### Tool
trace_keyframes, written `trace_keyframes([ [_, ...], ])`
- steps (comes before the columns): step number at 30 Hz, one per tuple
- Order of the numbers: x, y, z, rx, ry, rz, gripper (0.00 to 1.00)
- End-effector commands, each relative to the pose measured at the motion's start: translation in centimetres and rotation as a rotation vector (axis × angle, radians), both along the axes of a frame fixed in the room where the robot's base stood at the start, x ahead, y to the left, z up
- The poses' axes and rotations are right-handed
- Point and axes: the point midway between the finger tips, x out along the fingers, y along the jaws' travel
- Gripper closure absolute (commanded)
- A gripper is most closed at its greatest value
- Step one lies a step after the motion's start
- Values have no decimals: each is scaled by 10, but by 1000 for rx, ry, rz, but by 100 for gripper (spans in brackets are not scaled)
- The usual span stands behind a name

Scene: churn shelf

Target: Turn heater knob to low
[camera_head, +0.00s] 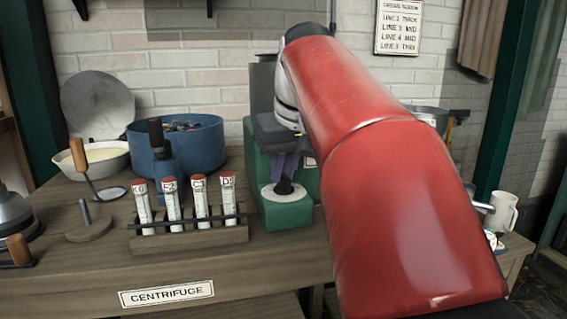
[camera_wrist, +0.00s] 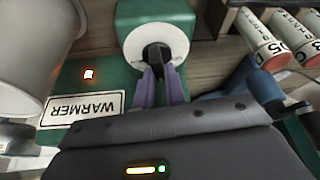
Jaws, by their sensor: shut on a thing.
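The heater is a green box (camera_head: 268,213) with a white round dial plate (camera_head: 269,193) and a dark knob in its middle. In the wrist view, the black knob (camera_wrist: 156,53) sits at the centre of the white dial (camera_wrist: 137,42). My gripper (camera_head: 284,181) points down at the dial, its purple fingers shut on the knob; they also show in the wrist view (camera_wrist: 158,75). A WARMER label (camera_wrist: 82,107) and a lit red lamp (camera_wrist: 89,74) are on the green body. The dial's markings and the knob's setting cannot be read.
A wooden rack (camera_head: 190,235) with several red-capped tubes stands just left of the heater. A blue tub (camera_head: 190,146), a bowl (camera_head: 100,161) and a CENTRIFUGE label (camera_head: 166,293) are further left. A white mug (camera_head: 502,214) is at the right. My red arm covers much of the right side.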

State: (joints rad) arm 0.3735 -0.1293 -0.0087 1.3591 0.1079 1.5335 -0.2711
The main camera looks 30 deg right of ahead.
Motion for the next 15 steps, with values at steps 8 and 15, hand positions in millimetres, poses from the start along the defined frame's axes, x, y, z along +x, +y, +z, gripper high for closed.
trace_keyframes([
  [8, 0, 0, 1, -1, -1, -134, 100],
  [15, 0, 0, 0, 0, 0, -182, 100],
])
